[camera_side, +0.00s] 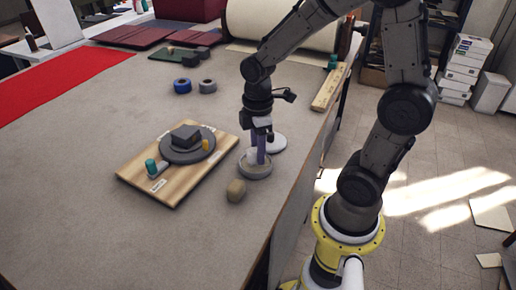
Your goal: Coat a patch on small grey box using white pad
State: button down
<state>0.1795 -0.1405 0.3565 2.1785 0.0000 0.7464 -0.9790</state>
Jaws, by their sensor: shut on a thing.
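The small grey box (185,135) sits on a dark round disc (178,154) on a wooden board, left of my gripper. My gripper (261,155) points down over a shallow round grey dish (256,173). It is shut on a small pale thing, which I take to be the white pad (252,156), low inside the dish. The pad is small and partly hidden by the fingers and dish rim, so I cannot tell whether it touches the dish bottom.
The wooden board (160,187) also bears a teal-topped piece (150,166) and a small orange piece (205,145). A white disc (277,143) lies behind the dish, and a tan lump (236,190) in front. Blue (182,86) and grey (207,86) rolls stand farther back.

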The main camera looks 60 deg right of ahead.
jog(key=shift+f, duration=0.5)
dwell(1.1)
jog(key=shift+r, duration=3.6)
